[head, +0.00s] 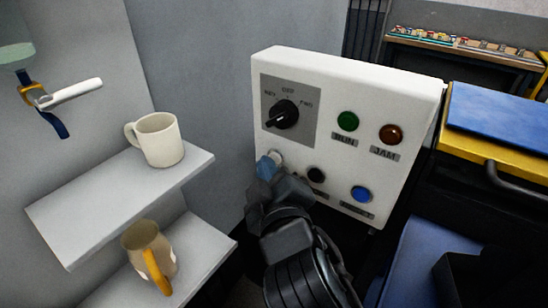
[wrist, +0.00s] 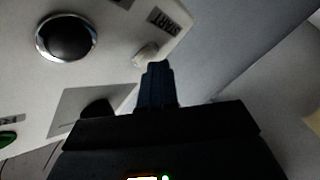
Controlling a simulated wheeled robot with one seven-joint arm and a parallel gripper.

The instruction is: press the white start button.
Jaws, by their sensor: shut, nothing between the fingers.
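The white start button (head: 275,157) is at the lower left of a white control box (head: 345,85), partly hidden by my fingertips. In the wrist view the white button (wrist: 145,53) lies just beyond the fingertips, beside a label (wrist: 165,20) reading START. My gripper (head: 267,168) is shut and empty, its blue fingers pointing at the button. In the wrist view the gripper (wrist: 157,70) overlaps the button's lower edge. I cannot tell whether the tips touch it or whether it is pushed in.
A black button (head: 316,175) and a blue button (head: 361,194) are right of my gripper. Shelves with a white mug (head: 160,140) and a tan mug (head: 143,247) stand left.

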